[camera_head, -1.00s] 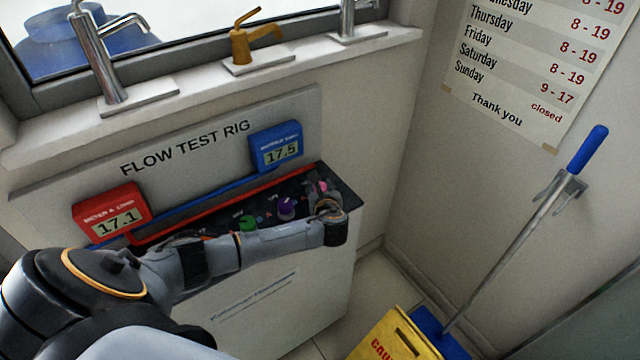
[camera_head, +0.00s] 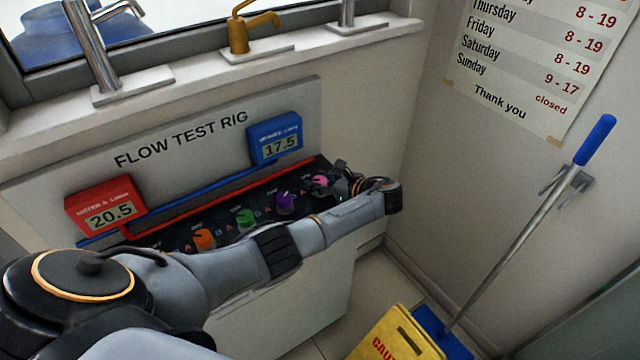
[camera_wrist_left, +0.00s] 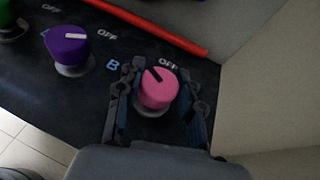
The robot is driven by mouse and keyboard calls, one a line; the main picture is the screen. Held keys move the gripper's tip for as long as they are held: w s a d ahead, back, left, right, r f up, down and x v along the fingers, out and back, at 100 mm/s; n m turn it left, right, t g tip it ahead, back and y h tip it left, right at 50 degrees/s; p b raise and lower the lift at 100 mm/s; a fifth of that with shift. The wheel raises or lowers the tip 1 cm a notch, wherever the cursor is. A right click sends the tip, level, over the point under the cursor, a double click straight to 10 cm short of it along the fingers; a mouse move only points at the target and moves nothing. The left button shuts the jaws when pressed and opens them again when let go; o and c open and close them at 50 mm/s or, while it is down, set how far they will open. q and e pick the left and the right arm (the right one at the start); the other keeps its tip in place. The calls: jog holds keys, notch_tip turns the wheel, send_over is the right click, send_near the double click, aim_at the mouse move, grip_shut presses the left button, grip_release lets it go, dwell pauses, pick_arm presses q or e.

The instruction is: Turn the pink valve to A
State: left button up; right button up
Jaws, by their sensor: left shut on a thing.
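The pink valve (camera_wrist_left: 158,90) is a round knob at the right end of the black panel; it also shows in the head view (camera_head: 320,181). Its dark pointer mark faces up and left, between the letter B and the word OFF. An A label for it is not visible. My left gripper (camera_wrist_left: 157,92) has a finger on each side of the pink valve and is shut on it. In the head view this gripper (camera_head: 338,181) reaches the knob from the right. My right gripper is out of view.
Purple (camera_head: 286,203), green (camera_head: 245,218) and orange (camera_head: 204,239) valves stand left of the pink one. The red meter (camera_head: 104,206) reads 20.5, the blue meter (camera_head: 275,138) 17.5. A wall is close on the right.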

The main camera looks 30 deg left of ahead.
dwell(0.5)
pick_arm(q)
jog(key=o, duration=1.2)
jog(key=v, duration=1.2)
jog(key=shift+w, duration=0.15)
